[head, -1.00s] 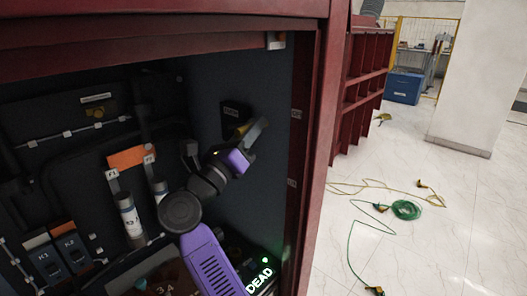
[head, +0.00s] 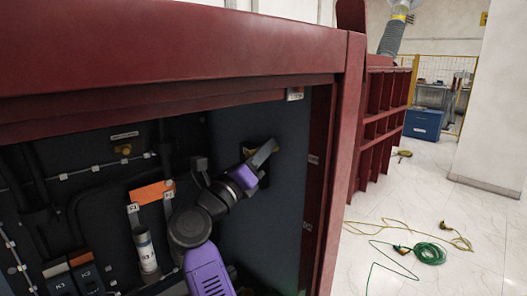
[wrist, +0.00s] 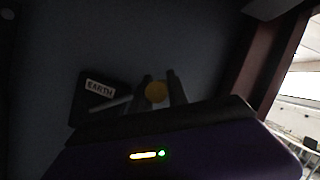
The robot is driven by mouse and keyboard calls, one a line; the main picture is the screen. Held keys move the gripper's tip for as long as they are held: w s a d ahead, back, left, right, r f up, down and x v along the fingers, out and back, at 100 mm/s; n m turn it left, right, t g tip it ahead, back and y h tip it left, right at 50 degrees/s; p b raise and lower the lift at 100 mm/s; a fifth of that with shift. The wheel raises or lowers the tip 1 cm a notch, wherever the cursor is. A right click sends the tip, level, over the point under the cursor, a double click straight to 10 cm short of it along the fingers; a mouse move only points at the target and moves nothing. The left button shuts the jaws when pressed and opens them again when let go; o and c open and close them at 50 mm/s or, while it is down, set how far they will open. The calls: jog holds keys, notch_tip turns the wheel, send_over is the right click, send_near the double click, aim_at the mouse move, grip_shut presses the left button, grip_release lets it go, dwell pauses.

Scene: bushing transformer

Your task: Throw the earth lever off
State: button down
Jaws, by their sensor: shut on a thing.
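The earth lever is on the dark inner right wall of the red cabinet. In the wrist view its black plate (wrist: 90,112) carries an "EARTH" label. A grey lever arm (wrist: 112,104) runs from the plate to a round yellow knob (wrist: 156,92). My gripper (wrist: 160,88) is shut on the knob, one finger on each side. In the head view my gripper (head: 264,152) is at that wall, reaching up past the dark plate, and it hides most of the lever.
The cabinet's red frame post (head: 340,170) stands close right of my gripper. An orange block (head: 152,193) with a white cylinder (head: 146,252) below is on the back panel to the left. Green cable (head: 420,254) lies on the floor outside.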

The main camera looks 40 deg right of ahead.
jog(key=shift+s+d+r, duration=0.1)
jog(key=c, duration=1.3)
grip_release()
jog(key=shift+a+f, duration=0.25)
jog(key=shift+a, duration=0.1)
jog(key=b+v, duration=0.3)
jog(key=v, duration=0.4)
jog(key=shift+s, duration=0.1)
